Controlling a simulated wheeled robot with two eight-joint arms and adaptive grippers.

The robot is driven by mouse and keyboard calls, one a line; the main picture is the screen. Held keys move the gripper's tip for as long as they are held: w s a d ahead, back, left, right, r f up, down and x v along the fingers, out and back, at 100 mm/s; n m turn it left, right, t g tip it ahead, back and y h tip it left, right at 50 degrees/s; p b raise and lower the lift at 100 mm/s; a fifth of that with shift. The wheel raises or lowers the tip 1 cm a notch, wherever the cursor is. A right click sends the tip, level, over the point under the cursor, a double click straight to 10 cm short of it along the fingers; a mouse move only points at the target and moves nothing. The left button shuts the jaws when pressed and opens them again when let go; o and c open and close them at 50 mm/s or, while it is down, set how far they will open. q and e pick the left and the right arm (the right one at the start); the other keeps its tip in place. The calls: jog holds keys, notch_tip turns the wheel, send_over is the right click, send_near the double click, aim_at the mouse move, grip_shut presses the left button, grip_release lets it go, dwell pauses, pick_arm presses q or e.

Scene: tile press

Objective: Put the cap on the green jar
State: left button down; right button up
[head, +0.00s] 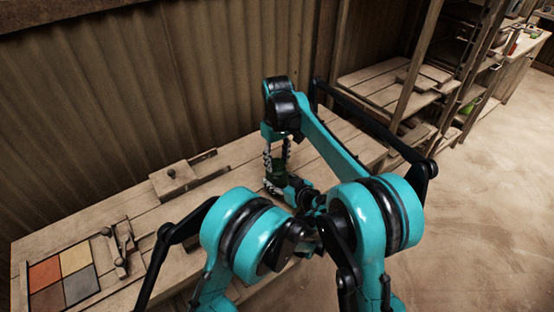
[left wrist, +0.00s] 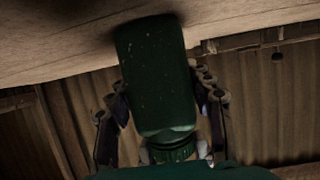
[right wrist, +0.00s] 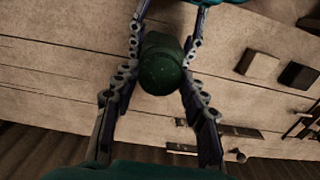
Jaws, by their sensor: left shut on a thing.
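The dark green, speckled jar (head: 277,166) stands at the right part of the workbench, partly hidden by my grippers. It fills the middle of the left wrist view (left wrist: 155,75), with a ribbed green band at its lower end; I cannot tell whether this is the cap or the neck. My left gripper (head: 292,190) is shut on the jar from the near side. My right gripper (head: 277,152) reaches down from above, its fingers apart on both sides of the jar. The right wrist view shows the rounded green end (right wrist: 160,70) between them. No separate cap shows.
The plank workbench (head: 220,215) runs along a corrugated wall. A wooden block with a knob (head: 176,180) stands to the left of the jar. A wooden tool (head: 122,250) and a frame of coloured tiles (head: 45,272) lie further left. Shelving (head: 400,85) stands right.

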jog(key=o, duration=1.4)
jog(key=shift+c, duration=0.2)
notch_tip(320, 180, up, 12)
pick_arm(q)
jog(key=c, duration=0.6)
grip_release()
jog(key=shift+o, duration=0.2)
